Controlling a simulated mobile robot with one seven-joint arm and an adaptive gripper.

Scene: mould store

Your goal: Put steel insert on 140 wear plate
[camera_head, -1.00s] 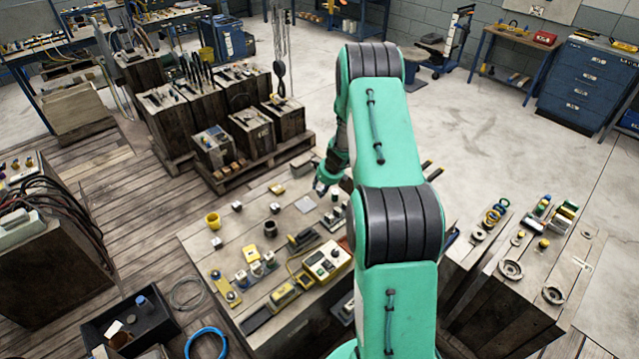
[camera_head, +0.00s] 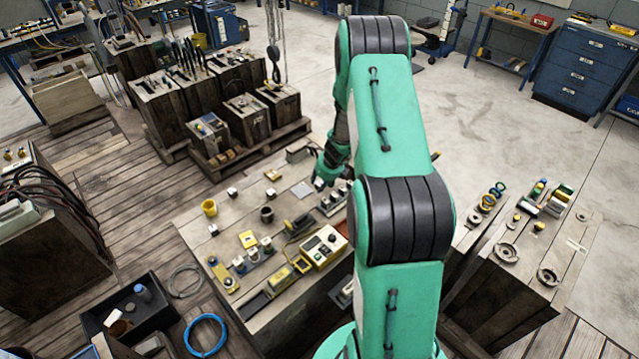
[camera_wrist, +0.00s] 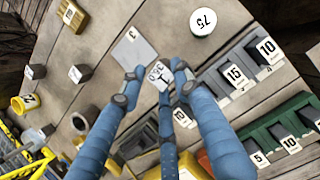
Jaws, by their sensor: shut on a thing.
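My gripper (camera_wrist: 155,82) has blue fingers and is shut on a small pale piece (camera_wrist: 159,74), which I take to be the steel insert. The piece bears a dark printed label that I cannot read for sure. A flat grey plate (camera_wrist: 136,48) marked 3 lies beside the fingers and is partly covered by them. In the head view my gripper (camera_head: 322,180) is over the far part of the wooden bench, near a grey plate (camera_head: 301,189), and the piece in it is too small to make out. I cannot tell which plate is the 140 wear plate.
A white disc (camera_wrist: 203,21) marked 75 stands near the gripper. Dark blocks marked 15 (camera_wrist: 228,78) and 10 and a green rack (camera_wrist: 265,137) are to the right. A yellow cup (camera_head: 209,208), small blocks and a yellow-grey control box (camera_head: 324,245) crowd the bench.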

